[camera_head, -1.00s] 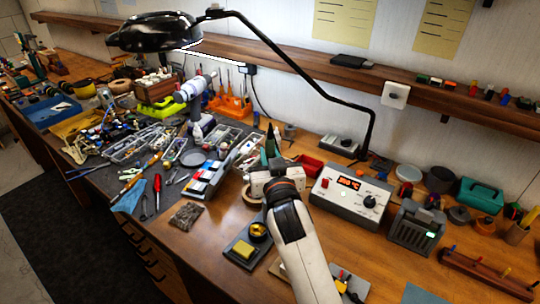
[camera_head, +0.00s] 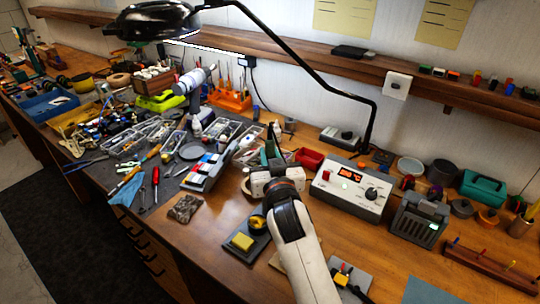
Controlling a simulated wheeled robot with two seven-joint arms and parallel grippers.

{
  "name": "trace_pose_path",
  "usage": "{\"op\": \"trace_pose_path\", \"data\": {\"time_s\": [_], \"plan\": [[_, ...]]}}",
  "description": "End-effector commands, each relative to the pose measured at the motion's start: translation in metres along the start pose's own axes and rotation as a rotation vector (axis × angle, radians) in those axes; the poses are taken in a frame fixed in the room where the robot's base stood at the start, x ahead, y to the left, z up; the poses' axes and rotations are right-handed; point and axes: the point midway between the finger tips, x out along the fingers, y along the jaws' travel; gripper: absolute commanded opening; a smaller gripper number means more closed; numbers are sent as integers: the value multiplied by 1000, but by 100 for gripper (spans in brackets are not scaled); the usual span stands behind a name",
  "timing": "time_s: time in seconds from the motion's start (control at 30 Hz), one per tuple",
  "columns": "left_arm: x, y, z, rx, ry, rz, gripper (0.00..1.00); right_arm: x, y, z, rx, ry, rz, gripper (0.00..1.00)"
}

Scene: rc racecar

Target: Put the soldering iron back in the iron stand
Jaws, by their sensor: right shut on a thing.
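My right gripper (camera_head: 271,166) comes up from the bottom and is shut on a slim dark, partly green upright thing (camera_head: 269,149), which looks like the soldering iron. The fingers and wrist hide much of it, and its tip is too small to make out. A dark base with a yellow sponge (camera_head: 242,241) and a round brass-coloured part (camera_head: 257,221) looks like the iron stand. It lies on the bench just in front and left of my right wrist, which covers its right side. My left gripper is not in view.
The white soldering station (camera_head: 351,190) stands just right of the gripper, with a red tray (camera_head: 309,159) behind. A grey case with coloured lids (camera_head: 207,171) lies left. A black lamp arm (camera_head: 300,60) crosses overhead. Bare wood (camera_head: 205,235) shows at the front left.

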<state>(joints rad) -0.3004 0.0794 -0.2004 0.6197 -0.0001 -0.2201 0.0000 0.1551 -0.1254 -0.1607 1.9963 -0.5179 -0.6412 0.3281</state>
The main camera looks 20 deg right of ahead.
Motion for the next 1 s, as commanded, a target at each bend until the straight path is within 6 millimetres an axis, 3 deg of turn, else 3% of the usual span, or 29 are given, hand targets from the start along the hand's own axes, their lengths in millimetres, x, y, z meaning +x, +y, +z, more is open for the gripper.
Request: {"op": "trace_pose_path", "data": {"time_s": [1.0], "plan": [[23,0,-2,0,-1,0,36,0,0,-32,0,0,0,0]]}}
